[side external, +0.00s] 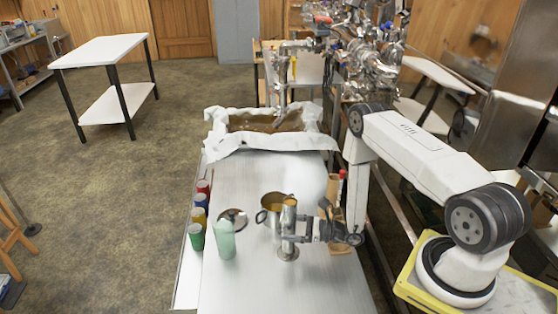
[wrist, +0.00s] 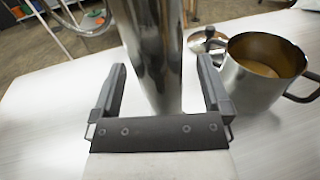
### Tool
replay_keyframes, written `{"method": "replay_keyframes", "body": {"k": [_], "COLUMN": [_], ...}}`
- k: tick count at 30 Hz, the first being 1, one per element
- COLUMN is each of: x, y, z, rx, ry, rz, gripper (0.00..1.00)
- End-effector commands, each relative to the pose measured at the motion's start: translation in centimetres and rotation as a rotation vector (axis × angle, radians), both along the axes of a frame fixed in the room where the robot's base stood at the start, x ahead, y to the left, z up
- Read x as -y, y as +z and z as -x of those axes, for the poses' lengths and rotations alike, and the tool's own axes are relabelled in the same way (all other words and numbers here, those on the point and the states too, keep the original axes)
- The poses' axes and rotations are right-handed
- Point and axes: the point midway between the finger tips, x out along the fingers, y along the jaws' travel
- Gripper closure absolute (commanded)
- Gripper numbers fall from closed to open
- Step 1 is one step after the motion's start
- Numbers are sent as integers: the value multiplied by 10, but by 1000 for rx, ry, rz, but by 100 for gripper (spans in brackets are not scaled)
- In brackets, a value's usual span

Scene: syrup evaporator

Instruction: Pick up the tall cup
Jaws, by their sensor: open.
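A tall, shiny metal cylinder, which looks like the tall cup (side external: 288,218), stands upright on the metal work surface (side external: 245,285). My gripper (side external: 292,238) reaches it from the right, low on its side. In the wrist view the cup (wrist: 152,45) rises between the two dark fingers of my gripper (wrist: 162,78). The fingers are apart, one on each side of the cup. A gap shows on the left; the right finger is nearer its wall. The cup's top is outside the wrist view.
A metal pot (wrist: 262,72) with syrup-coloured contents stands close to the right finger. A round lid (side external: 233,217) lies left of the pot. A pale green tumbler (side external: 224,240) and several coloured cans (side external: 196,237) stand farther left. A cloth-lined syrup pan (side external: 230,142) is behind.

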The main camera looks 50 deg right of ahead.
Motion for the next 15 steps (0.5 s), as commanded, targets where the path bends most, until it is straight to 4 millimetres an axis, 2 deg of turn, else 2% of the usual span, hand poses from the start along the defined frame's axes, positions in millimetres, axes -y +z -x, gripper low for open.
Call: {"method": "replay_keyframes", "body": {"k": [4, 15], "x": [-4, -4], "y": [0, 0], "z": [-6, -6], "rx": [1, 1], "ry": [0, -1], "rz": [0, -1], "gripper": [2, 2]}}
